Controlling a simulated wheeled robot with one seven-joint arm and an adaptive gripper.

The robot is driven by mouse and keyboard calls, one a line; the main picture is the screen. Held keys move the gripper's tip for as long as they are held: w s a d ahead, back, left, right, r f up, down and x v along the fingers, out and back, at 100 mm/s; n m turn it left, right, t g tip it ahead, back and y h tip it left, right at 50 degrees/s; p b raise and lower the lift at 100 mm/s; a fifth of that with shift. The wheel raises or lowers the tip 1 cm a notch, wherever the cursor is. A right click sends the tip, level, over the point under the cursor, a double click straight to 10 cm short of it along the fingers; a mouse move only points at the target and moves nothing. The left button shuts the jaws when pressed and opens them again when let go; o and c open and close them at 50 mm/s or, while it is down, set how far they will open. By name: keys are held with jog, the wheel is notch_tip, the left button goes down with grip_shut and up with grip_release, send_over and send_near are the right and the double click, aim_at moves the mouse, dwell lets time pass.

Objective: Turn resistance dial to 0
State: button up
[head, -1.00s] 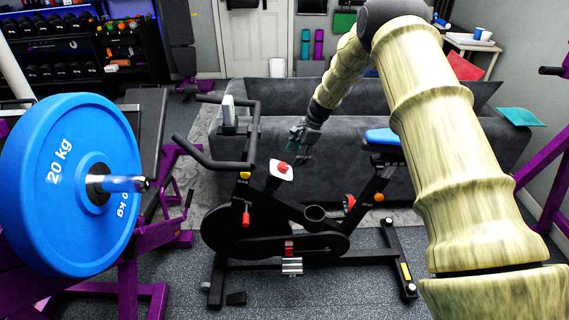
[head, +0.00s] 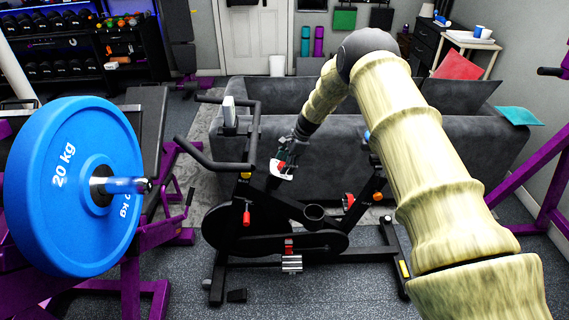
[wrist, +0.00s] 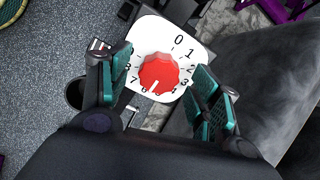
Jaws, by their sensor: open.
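The resistance dial is a red knob (wrist: 158,73) on a white plate (wrist: 178,30) with black numbers around it. The 0 is near the top of the plate in the wrist view, with 1, 2 and 3 down the right side. A small white mark on the knob points down toward the lower numbers, around 5 or 6; which one exactly is hard to tell. My gripper (wrist: 160,66) is open, one teal-padded finger on each side of the knob. I cannot tell whether they touch it. In the head view my gripper (head: 284,158) largely covers the dial.
The dial sits on a black exercise bike (head: 275,240) with handlebars (head: 213,160) to its left. A grey sofa (head: 400,150) stands close behind. A blue weight plate (head: 75,185) on a purple rack is at the left.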

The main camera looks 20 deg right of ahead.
jog(key=shift+a+f, duration=0.2)
jog(key=shift+f, duration=0.2)
jog(key=c, duration=1)
jog(key=shift+c, duration=0.2)
